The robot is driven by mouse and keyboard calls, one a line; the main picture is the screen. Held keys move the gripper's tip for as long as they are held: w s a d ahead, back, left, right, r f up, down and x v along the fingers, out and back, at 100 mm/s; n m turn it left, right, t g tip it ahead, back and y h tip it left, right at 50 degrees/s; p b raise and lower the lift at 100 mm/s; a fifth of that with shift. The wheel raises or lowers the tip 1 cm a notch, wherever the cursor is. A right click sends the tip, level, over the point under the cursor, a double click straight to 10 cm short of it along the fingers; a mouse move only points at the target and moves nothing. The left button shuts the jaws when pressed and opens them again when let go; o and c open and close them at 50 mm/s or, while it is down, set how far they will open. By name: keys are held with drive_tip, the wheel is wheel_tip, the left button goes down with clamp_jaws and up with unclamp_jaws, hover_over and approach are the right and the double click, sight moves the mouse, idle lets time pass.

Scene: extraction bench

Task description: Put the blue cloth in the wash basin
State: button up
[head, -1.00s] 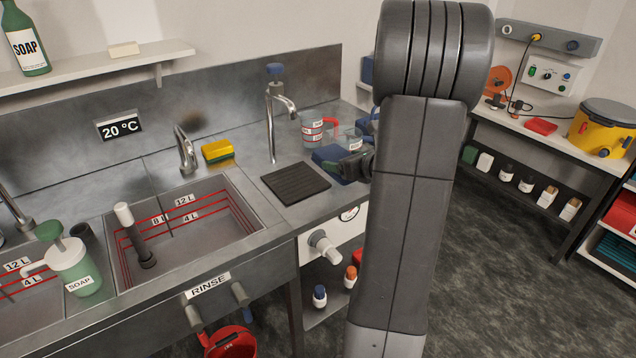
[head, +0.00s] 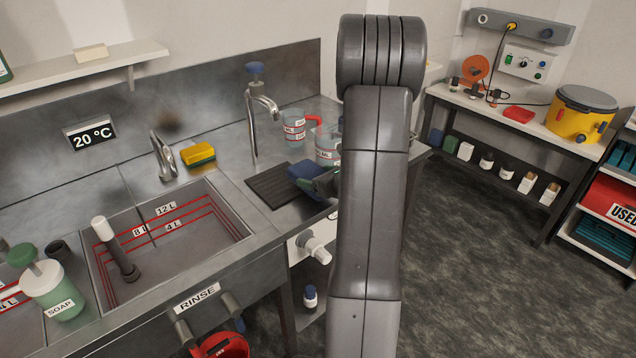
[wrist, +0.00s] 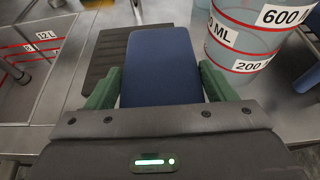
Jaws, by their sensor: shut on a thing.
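The blue cloth (head: 305,172) looks like a thick folded pad. My gripper (head: 322,182) is shut on it above the worktop, by the right side of the dark ribbed mat. In the wrist view the cloth (wrist: 160,62) sits between the two green fingers of my gripper (wrist: 160,88). My arm hides part of the gripper in the head view. A basin with red level lines (head: 10,302) shows only as a sliver at the left edge; its label is out of view. The middle basin (head: 222,212) sits above the RINSE label and holds a dark standpipe with a white top.
The ribbed mat (head: 268,188) lies under a tap (head: 252,125). Measuring jugs (head: 293,128) stand behind the gripper; one (wrist: 243,40) is close on its right. A soap dispenser (head: 50,290) stands between the basins. A second tap (head: 163,158) and yellow sponge (head: 198,154) are behind the middle basin.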

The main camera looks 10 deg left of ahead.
wheel_tip(320, 180, down, 2)
drive_tip(key=shift+f, duration=0.2)
drive_tip(key=shift+f+b, duration=0.25)
drive_tip(key=shift+b, duration=0.05)
drive_tip(key=o, duration=1)
drive_tip(key=shift+r, duration=0.1)
